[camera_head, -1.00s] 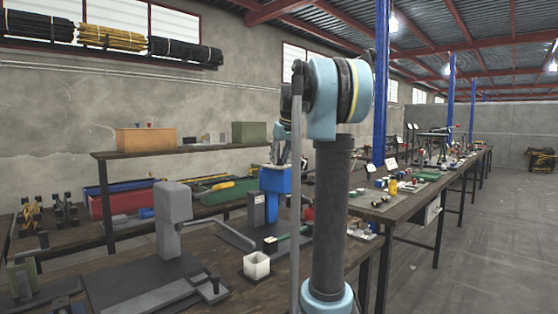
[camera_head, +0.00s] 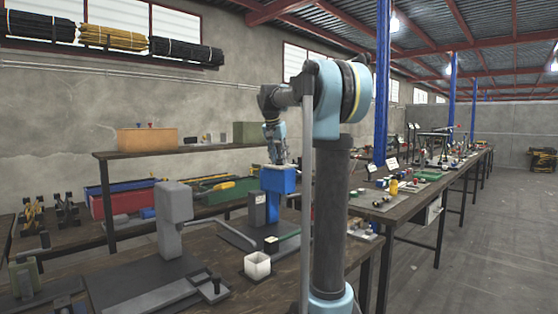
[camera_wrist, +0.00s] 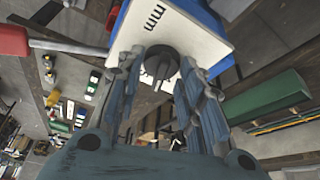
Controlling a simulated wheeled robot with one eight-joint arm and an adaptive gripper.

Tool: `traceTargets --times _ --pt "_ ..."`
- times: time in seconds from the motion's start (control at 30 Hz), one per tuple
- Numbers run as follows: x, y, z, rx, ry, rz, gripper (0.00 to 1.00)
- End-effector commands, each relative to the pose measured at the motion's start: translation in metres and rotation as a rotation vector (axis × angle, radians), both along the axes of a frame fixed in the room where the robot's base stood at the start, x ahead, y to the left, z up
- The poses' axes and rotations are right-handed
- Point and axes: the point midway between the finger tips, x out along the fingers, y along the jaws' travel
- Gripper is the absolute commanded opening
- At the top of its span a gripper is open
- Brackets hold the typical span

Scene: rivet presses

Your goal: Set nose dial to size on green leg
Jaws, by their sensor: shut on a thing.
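The blue press head (camera_head: 278,180) stands on the bench with a pale plate on top, and it also shows at the top of the wrist view (camera_wrist: 212,14). The white plate (camera_wrist: 188,33) carries "mm" lettering. The dark nose dial (camera_wrist: 161,63) sits on this plate with a raised grip bar. My gripper (camera_wrist: 162,66) has its fingers on both sides of the dial and is shut on it; it also shows above the blue head in the head view (camera_head: 276,153). Size marks around the dial are mostly hidden. A green strip (camera_head: 289,237) lies by the press base; I cannot tell whether it is the green leg.
A grey press (camera_head: 173,205) stands to the left. A white open cup (camera_head: 257,266) sits in front of the blue press. A red handle on a grey rod (camera_wrist: 14,41) shows left of the plate. The shelf behind holds an orange box (camera_head: 147,138).

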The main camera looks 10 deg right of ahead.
Motion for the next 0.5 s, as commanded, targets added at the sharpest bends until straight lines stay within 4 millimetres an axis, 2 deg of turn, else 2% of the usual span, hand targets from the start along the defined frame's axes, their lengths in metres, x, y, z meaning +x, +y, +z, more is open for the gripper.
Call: traceTargets --times 0.2,0.5 --pt "0.0011 0.0026 -0.0003 0.001 0.001 -0.191 0.11" --pt "0.0019 0.0033 -0.0003 0.003 0.001 -0.388 0.11"
